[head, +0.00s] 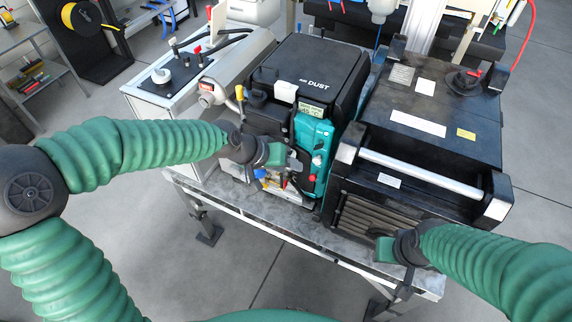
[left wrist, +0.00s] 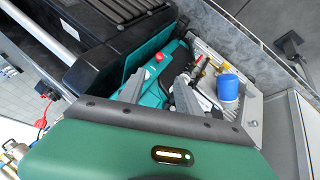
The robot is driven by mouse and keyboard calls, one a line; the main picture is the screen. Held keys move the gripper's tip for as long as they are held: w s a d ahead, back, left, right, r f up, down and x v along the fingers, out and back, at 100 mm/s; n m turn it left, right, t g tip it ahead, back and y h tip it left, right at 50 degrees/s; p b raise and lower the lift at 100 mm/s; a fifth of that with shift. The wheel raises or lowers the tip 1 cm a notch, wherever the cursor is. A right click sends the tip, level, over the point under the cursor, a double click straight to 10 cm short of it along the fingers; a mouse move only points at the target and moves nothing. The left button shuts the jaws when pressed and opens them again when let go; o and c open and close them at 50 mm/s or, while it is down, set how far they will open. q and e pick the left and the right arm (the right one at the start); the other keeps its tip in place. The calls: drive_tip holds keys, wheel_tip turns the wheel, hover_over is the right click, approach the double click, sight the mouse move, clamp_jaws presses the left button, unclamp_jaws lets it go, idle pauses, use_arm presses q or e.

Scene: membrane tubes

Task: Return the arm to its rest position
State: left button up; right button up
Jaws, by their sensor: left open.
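My left arm, in a green ribbed sleeve, reaches in from the left in the head view. Its gripper (head: 288,162) is in front of the teal face of the AIR DUST machine (head: 316,150). In the left wrist view, the two grey fingers of my left gripper (left wrist: 160,92) stand apart with nothing held between them. Beyond them are the teal machine panel with a red knob (left wrist: 159,57) and a blue-capped part (left wrist: 228,87). My right arm comes in from the right; its gripper (head: 385,248) is low by the bench's front edge, and its fingers cannot be made out.
A black machine with a silver bar handle (head: 420,174) fills the right of the bench (head: 270,222). A white unit with a dark control panel (head: 172,78) stands at the left. A shelf (head: 30,75) is at far left. Open floor lies in front.

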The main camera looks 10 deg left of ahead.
use_arm(q)
drive_tip(key=shift+d, duration=0.1)
drive_tip(key=s+a+f+g+y+b, duration=0.1)
drive_tip(key=s+a+f+b, duration=0.3)
drive_tip(key=s, duration=0.5)
drive_tip(key=s+a+f+g+y+b, duration=0.1)
drive_tip(key=s+a+f+y+b, duration=0.3)
drive_tip(key=s+a+f, duration=0.4)
wheel_tip(320, 180, down, 3)
drive_tip(key=shift+s+a, duration=0.4)
drive_tip(key=shift+s, duration=0.1)
drive_tip(key=shift+s+d, duration=0.1)
drive_tip(key=shift+d, duration=0.05)
drive_tip(key=shift+c, duration=0.5)
